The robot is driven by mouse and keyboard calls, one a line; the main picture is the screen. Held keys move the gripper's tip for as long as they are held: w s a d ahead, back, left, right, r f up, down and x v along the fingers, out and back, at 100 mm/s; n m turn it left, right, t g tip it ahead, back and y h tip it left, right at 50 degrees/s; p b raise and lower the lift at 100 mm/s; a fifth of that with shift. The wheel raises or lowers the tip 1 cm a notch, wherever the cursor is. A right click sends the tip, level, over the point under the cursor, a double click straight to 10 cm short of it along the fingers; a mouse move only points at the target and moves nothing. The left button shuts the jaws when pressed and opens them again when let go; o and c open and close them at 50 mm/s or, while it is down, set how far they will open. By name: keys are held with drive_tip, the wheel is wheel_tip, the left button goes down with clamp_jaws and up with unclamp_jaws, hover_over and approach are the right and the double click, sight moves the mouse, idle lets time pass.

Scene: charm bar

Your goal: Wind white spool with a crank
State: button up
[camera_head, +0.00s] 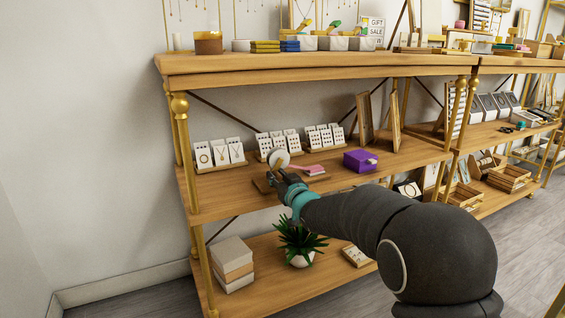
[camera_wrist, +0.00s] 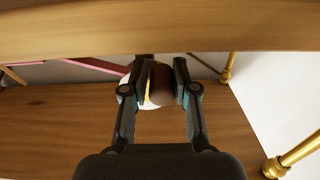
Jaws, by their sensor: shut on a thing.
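The white spool (camera_head: 278,159) stands on the middle shelf in the head view, on a small wooden base (camera_head: 262,185). My gripper (camera_head: 283,180) is right in front of it and hides part of the mount. In the wrist view the spool (camera_wrist: 157,105) shows as a white round edge behind my gripper (camera_wrist: 161,82). The two fingers are closed on a brown rounded piece (camera_wrist: 160,86), which appears to be the crank's handle. A thin yellow part shows beside it. The rest of the crank is hidden by the fingers.
Jewelry cards (camera_head: 219,153) stand behind the spool. A pink item (camera_head: 303,169) and a purple box (camera_head: 360,160) lie to its right. The upper shelf (camera_head: 300,67) hangs above. A plant (camera_head: 300,240) stands below. A brass post (camera_head: 186,150) rises at the left.

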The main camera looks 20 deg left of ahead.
drive_tip(key=shift+o, duration=0.4)
drive_tip(key=shift+s+a+r, duration=0.45)
drive_tip(key=shift+s+r, duration=0.05)
drive_tip(key=shift+r, duration=0.35)
drive_tip(key=shift+s+a+r, duration=0.1)
drive_tip(key=shift+s+r, duration=0.05)
drive_tip(key=shift+r, duration=0.35)
drive_tip(key=shift+c, duration=0.3)
clamp_jaws()
drive_tip(key=shift+f, duration=0.1)
drive_tip(key=shift+s+r, duration=0.1)
drive_tip(key=shift+r, duration=0.35)
drive_tip(key=shift+p, duration=0.3)
